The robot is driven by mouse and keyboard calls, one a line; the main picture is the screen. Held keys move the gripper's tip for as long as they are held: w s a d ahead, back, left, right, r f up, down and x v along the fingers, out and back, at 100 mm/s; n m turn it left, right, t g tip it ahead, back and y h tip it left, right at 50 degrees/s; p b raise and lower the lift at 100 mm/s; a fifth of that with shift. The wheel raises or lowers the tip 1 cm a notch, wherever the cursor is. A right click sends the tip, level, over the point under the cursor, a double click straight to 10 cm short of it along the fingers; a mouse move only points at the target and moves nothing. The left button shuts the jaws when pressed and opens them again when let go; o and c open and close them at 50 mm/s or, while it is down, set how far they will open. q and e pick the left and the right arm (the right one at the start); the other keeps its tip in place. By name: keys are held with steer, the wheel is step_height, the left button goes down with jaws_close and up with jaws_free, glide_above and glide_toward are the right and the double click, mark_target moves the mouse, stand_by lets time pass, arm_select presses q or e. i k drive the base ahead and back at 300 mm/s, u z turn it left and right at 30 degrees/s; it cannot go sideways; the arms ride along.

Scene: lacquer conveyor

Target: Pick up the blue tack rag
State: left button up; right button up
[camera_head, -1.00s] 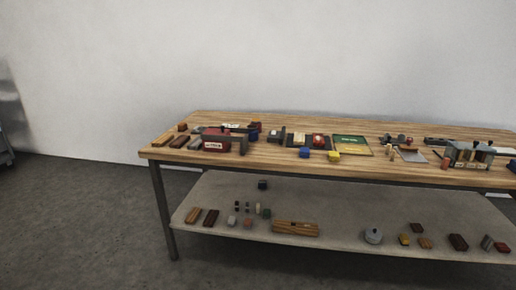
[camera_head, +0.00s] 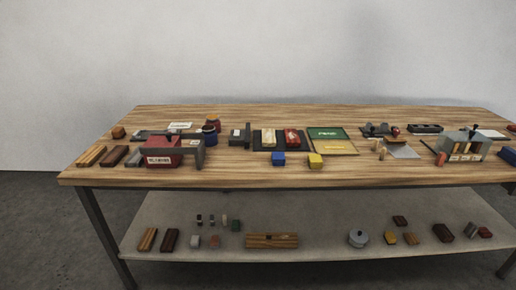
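A small blue block-like piece (camera_head: 278,158), which may be the blue tack rag, lies on the wooden table top near the front middle. A similar yellow piece (camera_head: 315,160) lies to its right, a short gap apart. Behind them is a dark tray (camera_head: 281,147) with a yellowish item (camera_head: 268,137) and a red item (camera_head: 291,138) in it. Neither of my grippers shows in the view.
The wooden table (camera_head: 240,174) has a lower grey shelf (camera_head: 330,229) with several small blocks. A red box (camera_head: 160,158) with a grey clamp-like part stands left, a green-topped board (camera_head: 328,133) right of the tray. The front edge near the blue piece is clear.

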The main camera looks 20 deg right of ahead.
mark_target(278, 159)
steer(key=z, duration=0.65)
steer(key=i, duration=1)
steer(key=z, duration=1.05)
